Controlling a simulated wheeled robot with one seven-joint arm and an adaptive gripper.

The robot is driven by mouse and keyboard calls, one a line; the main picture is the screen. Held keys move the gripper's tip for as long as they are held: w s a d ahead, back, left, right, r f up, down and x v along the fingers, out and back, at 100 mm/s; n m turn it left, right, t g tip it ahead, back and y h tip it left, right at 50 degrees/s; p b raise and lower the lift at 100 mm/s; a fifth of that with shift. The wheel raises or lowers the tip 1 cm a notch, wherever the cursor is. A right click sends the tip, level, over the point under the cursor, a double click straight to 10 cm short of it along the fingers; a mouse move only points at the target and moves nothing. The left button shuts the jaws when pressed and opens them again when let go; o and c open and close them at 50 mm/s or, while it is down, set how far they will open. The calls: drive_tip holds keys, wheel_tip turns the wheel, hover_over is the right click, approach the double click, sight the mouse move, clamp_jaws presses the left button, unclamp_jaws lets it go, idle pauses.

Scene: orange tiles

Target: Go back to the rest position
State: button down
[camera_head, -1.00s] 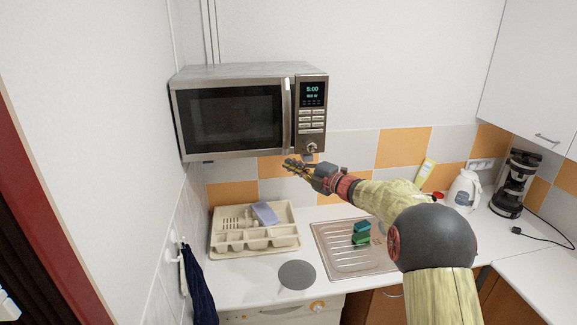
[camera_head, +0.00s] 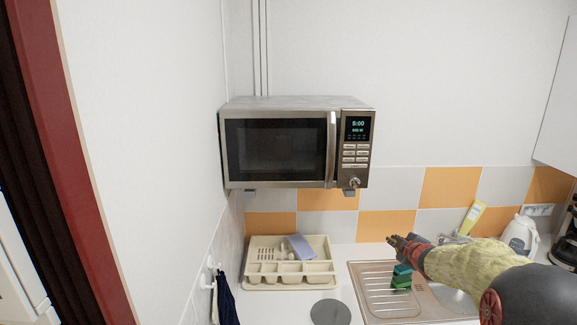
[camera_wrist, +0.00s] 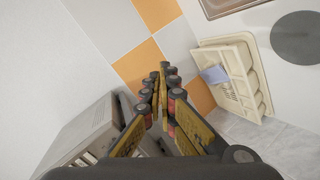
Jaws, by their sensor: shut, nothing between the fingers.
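My gripper (camera_head: 396,240) is in the lower right of the head view, with its arm reaching in from the right edge. It is to the right of and below the microwave, in front of the tiled wall and near the sink. In the wrist view its fingers (camera_wrist: 161,75) are together with nothing between them. The microwave (camera_head: 280,145) hangs on the wall with its door shut, its display lit at 5:00. Its side (camera_wrist: 85,130) shows at the lower left of the wrist view.
A beige tray (camera_head: 262,283) with a blue sponge (camera_head: 300,246) stands left of the metal sink (camera_head: 375,310). Green sponges (camera_head: 401,277) lie at the sink, close below my gripper. A white kettle (camera_head: 519,236) is at the right. A dark cloth (camera_head: 226,300) hangs on the left wall.

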drive_tip(key=s+a+f+m+g+h+b, duration=0.1)
drive_tip(key=s+f+m+g+b, duration=0.15)
drive_tip(key=s, duration=0.65)
drive_tip(key=s+a+f+m+g+h+b, duration=0.15)
drive_tip(key=s+m, duration=0.25)
drive_tip(key=s, duration=0.5)
drive_tip(key=s+f+m+g+b, duration=0.1)
drive_tip(key=s+f+m+g, duration=0.25)
drive_tip(key=s, duration=0.55)
drive_tip(key=s+a+f+m+y+b, duration=0.1)
drive_tip(key=s+a+b, duration=0.4)
drive_tip(key=s, duration=0.7)
drive_tip(key=s+a+f+y+b, duration=0.2)
drive_tip(key=s+a+b, duration=0.3)
drive_tip(key=s+a, duration=0.5)
drive_tip(key=shift+s+a+f+m, duration=0.3)
drive_tip(key=shift+s+m, duration=0.1)
drive_tip(key=shift+s, duration=0.45)
